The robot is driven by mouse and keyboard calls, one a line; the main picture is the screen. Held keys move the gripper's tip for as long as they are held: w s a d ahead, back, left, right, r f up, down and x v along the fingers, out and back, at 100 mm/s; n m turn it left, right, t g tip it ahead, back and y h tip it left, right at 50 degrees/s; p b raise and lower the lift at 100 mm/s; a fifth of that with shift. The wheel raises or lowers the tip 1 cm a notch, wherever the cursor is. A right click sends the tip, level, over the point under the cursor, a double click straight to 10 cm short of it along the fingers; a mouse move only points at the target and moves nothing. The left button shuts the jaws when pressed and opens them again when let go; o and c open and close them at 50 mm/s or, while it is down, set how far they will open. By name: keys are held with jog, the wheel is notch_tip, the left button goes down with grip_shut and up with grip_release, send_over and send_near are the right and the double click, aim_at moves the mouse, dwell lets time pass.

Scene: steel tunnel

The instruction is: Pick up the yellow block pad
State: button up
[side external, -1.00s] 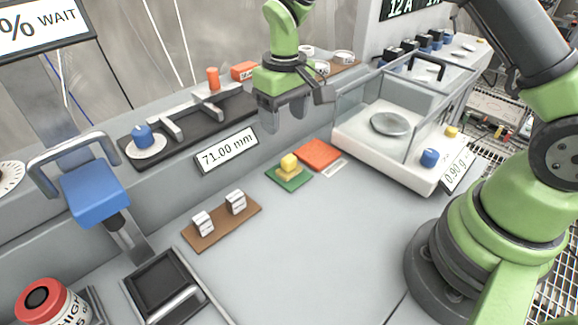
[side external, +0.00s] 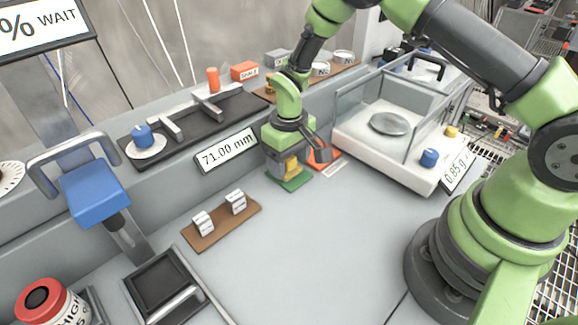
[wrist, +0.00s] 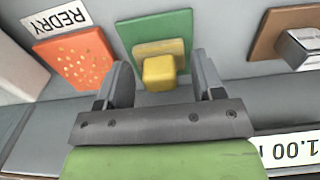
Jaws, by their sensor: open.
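The yellow block pad (wrist: 160,72) sits on a green mat (wrist: 150,28), with a yellow base under its raised block. In the side view the pad (side external: 291,168) is partly hidden by my gripper, and the green mat (side external: 293,184) shows below it. My gripper (wrist: 162,84) is open in the wrist view, one finger on each side of the block, with gaps between. In the side view my gripper (side external: 288,160) is low over the mat.
An orange pad (wrist: 76,60) marked by a REDRY label (wrist: 58,18) lies beside the green mat. A brown board (side external: 222,222) with two small blocks is to the left in the side view. A glass-walled balance (side external: 385,150) stands right. The front bench is clear.

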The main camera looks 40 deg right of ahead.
jog(key=c, duration=1)
jog(key=shift+r, duration=0.1)
notch_tip(320, 180, up, 10)
jog(key=shift+f, duration=0.1)
